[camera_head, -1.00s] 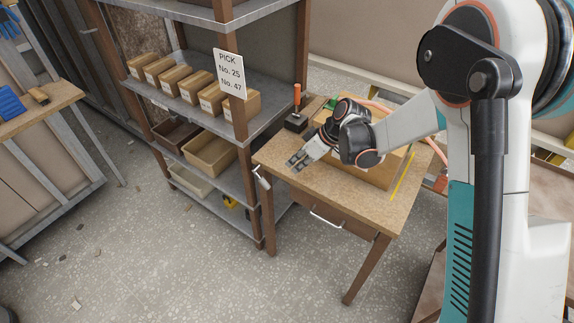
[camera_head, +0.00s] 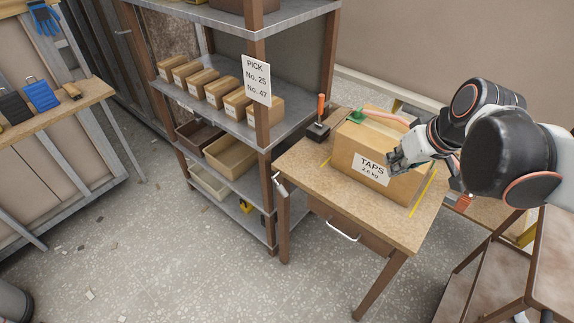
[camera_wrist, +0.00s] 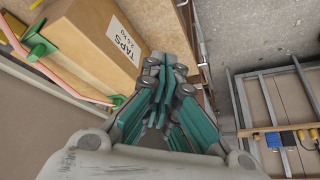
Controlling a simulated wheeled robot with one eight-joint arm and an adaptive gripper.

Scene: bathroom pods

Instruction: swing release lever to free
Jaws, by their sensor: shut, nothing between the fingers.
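A cardboard box (camera_head: 400,188) labelled TAPS stands on the small wooden table (camera_head: 308,165). A pink strap (camera_head: 385,118) runs over its top from a green fitting (camera_head: 356,117); the wrist view shows this strap (camera_wrist: 75,90) and green fitting (camera_wrist: 37,48) beside the box (camera_wrist: 85,40). An upright orange handle (camera_head: 321,105) rises from a dark base at the table's back left. I cannot tell which part is the release lever. My gripper (camera_head: 393,162) is shut and empty, in front of the box near its label; its fingers (camera_wrist: 165,82) also show in the wrist view.
A shelf rack with small boxes (camera_head: 203,82) and bins (camera_head: 228,155) stands left of the table, with a PICK sign (camera_head: 256,80) on its post. A brown-topped stand (camera_head: 555,245) is at the right. The floor in front is mostly clear.

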